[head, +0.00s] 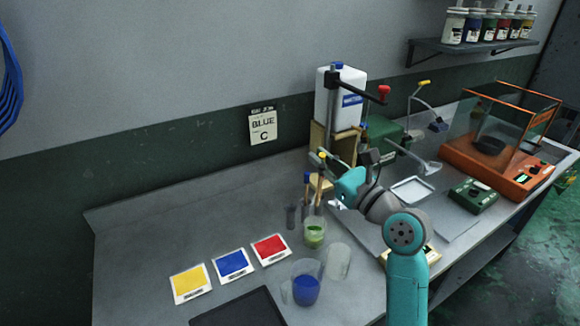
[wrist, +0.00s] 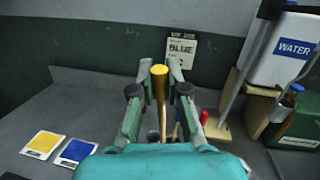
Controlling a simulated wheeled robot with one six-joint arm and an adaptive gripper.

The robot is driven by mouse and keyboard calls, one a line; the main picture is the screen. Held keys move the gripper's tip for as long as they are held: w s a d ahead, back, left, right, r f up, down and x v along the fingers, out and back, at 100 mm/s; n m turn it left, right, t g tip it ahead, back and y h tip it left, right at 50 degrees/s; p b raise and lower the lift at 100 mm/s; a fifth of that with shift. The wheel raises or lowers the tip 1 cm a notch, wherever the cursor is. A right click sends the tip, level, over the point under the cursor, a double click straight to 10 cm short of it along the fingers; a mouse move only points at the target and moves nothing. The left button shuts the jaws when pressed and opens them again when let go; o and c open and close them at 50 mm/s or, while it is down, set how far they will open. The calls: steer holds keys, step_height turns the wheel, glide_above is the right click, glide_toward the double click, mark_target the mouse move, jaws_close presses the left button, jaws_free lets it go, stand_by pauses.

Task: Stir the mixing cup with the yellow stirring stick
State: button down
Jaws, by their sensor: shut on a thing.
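The yellow stirring stick shows its yellow top in the wrist view (wrist: 159,72), between the fingers of my gripper (wrist: 159,95). My gripper (head: 328,180) is shut on this stick and holds it roughly upright in the head view. A clear cup with green liquid (head: 314,236), likely the mixing cup, stands below my gripper. The stick's lower part appears to run down toward this cup; whether its tip is in the liquid I cannot tell. The cup is hidden in the wrist view.
A cup of blue liquid (head: 306,289) and an empty-looking clear cup (head: 338,262) stand in front. Yellow (head: 190,283), blue (head: 232,264) and red (head: 270,249) cards lie left. A white water container (head: 340,100) stands behind.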

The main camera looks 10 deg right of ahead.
steer(key=shift+s+a+f, duration=0.15)
steer(key=shift+s+f, duration=0.15)
steer(key=shift+f, duration=0.4)
steer(key=shift+w+f, duration=0.15)
steer(key=shift+f, duration=2.8)
steer(key=shift+w+f, duration=0.1)
steer(key=shift+f, duration=2.85)
